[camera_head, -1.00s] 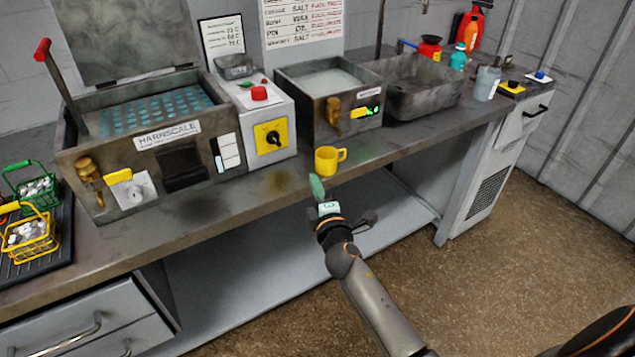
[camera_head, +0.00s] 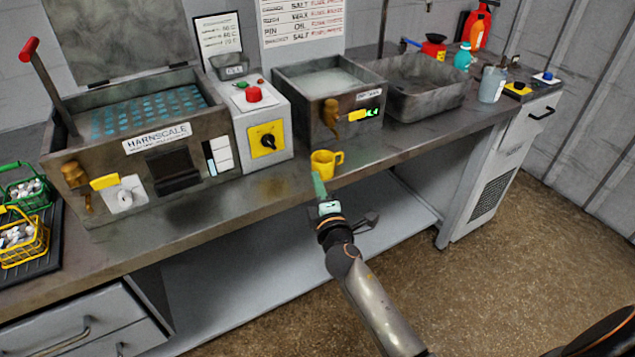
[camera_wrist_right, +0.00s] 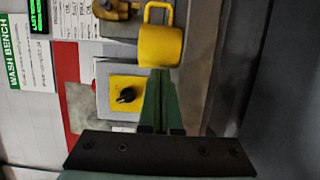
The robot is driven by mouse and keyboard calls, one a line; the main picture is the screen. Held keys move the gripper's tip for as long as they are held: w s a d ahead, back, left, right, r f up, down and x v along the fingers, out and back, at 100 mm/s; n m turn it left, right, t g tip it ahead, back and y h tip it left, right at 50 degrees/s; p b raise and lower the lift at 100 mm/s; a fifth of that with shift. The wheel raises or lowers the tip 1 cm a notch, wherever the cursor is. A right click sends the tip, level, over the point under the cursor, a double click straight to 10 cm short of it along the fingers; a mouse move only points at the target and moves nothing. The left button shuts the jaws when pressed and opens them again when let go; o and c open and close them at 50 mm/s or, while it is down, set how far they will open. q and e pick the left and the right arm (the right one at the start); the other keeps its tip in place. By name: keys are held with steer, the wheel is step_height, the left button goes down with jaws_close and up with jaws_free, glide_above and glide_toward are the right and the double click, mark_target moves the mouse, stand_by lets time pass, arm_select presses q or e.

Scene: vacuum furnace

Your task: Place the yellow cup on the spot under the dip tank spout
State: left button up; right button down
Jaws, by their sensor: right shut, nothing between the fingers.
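The yellow cup (camera_head: 325,163) stands upright on the bench near its front edge, in front of the dip tank (camera_head: 330,100). The dip tank's brass spout (camera_head: 331,113) is on the tank's front, above and just behind the cup. My right gripper (camera_head: 319,184) is shut and empty, its green fingertips just in front of the cup. In the right wrist view the cup (camera_wrist_right: 160,44) is directly beyond the closed fingertips (camera_wrist_right: 160,85); I cannot tell whether they touch it. The spot under the spout is not clearly visible. My left gripper is not in view.
The Harnscale tank (camera_head: 150,140) and a control box with a red button (camera_head: 254,95) stand left of the dip tank. A grey basin (camera_head: 415,88) and a grey jug (camera_head: 490,84) are to its right. Wire baskets (camera_head: 22,236) sit at far left.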

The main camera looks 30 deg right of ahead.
steer(key=w+d, duration=0.1)
steer(key=d, duration=0.1)
steer(key=w+d, duration=0.1)
steer(key=d, duration=0.1)
steer(key=w+d, duration=0.2)
steer(key=shift+d, duration=0.15)
